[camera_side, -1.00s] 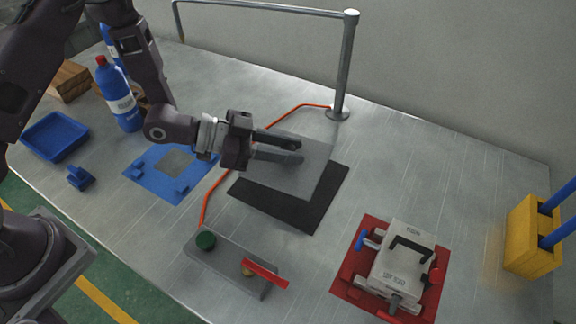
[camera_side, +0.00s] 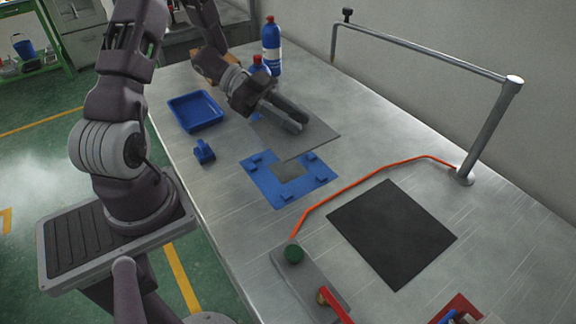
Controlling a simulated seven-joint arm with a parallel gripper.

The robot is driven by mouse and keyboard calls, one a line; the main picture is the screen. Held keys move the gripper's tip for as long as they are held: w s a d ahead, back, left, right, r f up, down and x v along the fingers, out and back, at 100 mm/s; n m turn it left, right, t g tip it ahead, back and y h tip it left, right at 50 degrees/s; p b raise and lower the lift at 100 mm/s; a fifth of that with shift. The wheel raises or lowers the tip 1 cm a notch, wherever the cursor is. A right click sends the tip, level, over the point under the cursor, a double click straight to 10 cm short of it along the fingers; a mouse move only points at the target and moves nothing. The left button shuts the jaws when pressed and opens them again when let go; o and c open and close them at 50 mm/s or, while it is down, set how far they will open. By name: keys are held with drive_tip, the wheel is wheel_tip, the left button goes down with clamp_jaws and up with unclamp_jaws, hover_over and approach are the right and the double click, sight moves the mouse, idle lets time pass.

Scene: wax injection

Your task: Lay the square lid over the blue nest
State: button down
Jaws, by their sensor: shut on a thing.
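The square lid (camera_side: 318,133) is a thin flat grey plate. My gripper (camera_side: 294,119) is shut on it, with the fingers lying along its upper side. The blue nest (camera_side: 264,181) is a flat blue square with small raised blocks and a grey middle. It lies on the table just nearer the camera than the lid. The lid's near corner covers part of the nest's far side in this view. I cannot tell how high the lid is above the table or nest.
A black square mat (camera_side: 392,233) lies bare at the right. A blue tray (camera_side: 196,111), a small blue block (camera_side: 204,152) and blue bottles (camera_side: 271,46) stand left and behind. An orange cable (camera_side: 345,189) crosses the table to a metal rail (camera_side: 487,130). A grey fixture (camera_side: 302,285) sits in front.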

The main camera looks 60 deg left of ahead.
drive_tip(key=f, duration=0.6)
drive_tip(key=a+f, duration=0.1)
drive_tip(key=f, duration=0.2)
drive_tip(key=shift+s+f, duration=0.15)
drive_tip(key=shift+s, duration=0.25)
drive_tip(key=shift+f, duration=0.4)
drive_tip(key=shift+f, duration=0.15)
drive_tip(key=shift+f, duration=0.35)
drive_tip(key=shift+f, duration=0.1)
drive_tip(key=c, duration=1.1)
unclamp_jaws()
drive_tip(key=shift+c, duration=0.2)
